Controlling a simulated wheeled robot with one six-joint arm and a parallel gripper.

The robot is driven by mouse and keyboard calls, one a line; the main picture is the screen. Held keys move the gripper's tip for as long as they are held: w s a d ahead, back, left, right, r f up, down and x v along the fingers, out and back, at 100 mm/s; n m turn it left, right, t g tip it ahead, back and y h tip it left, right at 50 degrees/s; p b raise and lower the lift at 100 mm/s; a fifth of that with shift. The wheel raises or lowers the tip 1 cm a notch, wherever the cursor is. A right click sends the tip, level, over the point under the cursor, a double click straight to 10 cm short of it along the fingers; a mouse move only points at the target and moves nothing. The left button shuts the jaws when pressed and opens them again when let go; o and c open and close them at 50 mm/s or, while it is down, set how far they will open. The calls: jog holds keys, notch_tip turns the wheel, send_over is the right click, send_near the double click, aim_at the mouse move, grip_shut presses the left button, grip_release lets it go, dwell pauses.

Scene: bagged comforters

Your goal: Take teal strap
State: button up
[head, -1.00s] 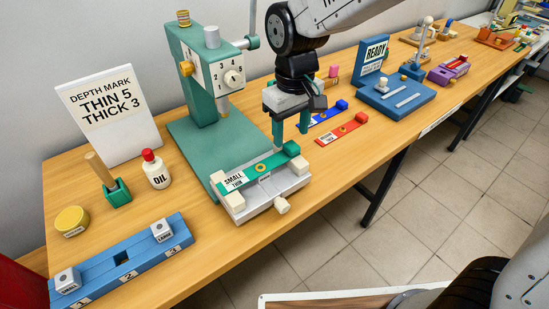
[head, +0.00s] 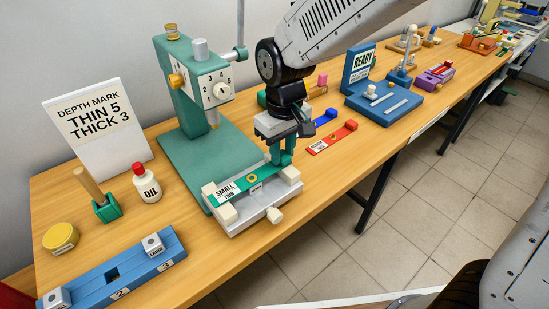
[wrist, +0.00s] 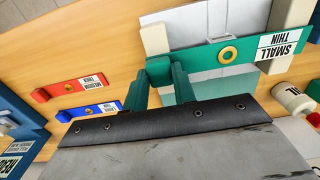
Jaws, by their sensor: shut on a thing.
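The teal strap (head: 264,173) lies across the grey vise (head: 254,209) with white jaw blocks, at the front of the green press. Its label reads "SMALL THIN", and it has a brass eyelet. My gripper (head: 281,157) is at the strap's right end in the head view, with its teal fingers closed on the raised end block. In the wrist view the fingers of my gripper (wrist: 162,82) meet the teal end block, and the strap (wrist: 202,56) runs off to the right. The fingers partly hide the block.
A red strap (head: 330,139) and a blue strap (head: 325,118) lie right of the vise. The green press (head: 187,100) stands close behind. An oil bottle (head: 147,184) and blue block rack (head: 110,271) are to the left. The table's front edge is near the vise.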

jog(key=shift+r, duration=0.45)
jog(key=r, duration=0.1)
jog(key=s+r, duration=0.1)
jog(key=shift+r, duration=0.4)
jog(key=s+a+r, duration=0.1)
jog(key=s, duration=1.4)
jog(key=shift+r, duration=0.15)
jog(key=shift+a, duration=0.1)
